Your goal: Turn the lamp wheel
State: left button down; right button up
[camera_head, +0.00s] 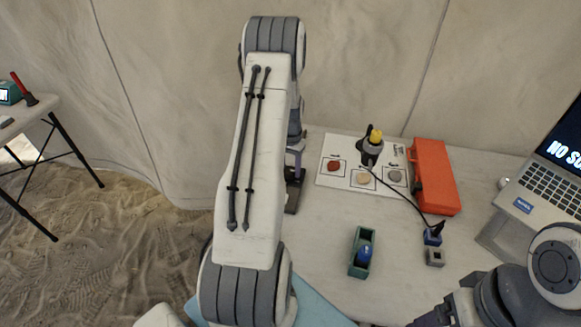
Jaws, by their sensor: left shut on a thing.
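My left arm reaches up the middle of the view and bends down at the table's left edge. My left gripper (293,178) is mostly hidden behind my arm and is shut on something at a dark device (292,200). The lamp wheel cannot be made out there. A black upright device with a yellow top (371,146) stands on the white sheet, apart from my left gripper. My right gripper (430,318) is at the bottom edge, partly cut off, and its opening cannot be told.
The white sheet (335,150) bears a red, a tan and a grey stone. A red case (434,177), a laptop (548,170), a green tray (360,268) with a blue item, and small blocks (434,257) stand on the table. A black cable crosses the right side.

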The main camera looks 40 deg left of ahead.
pick_arm(q)
jog(key=n, duration=0.6)
jog(key=shift+n+p, duration=0.3)
jog(key=shift+p, duration=0.1)
dwell(0.4)
jog(key=shift+c, duration=1.7)
grip_release()
jog(key=shift+r, duration=0.1)
notch_tip(320, 180, up, 10)
jog(key=shift+r+b, duration=0.2)
jog(key=shift+b, duration=0.1)
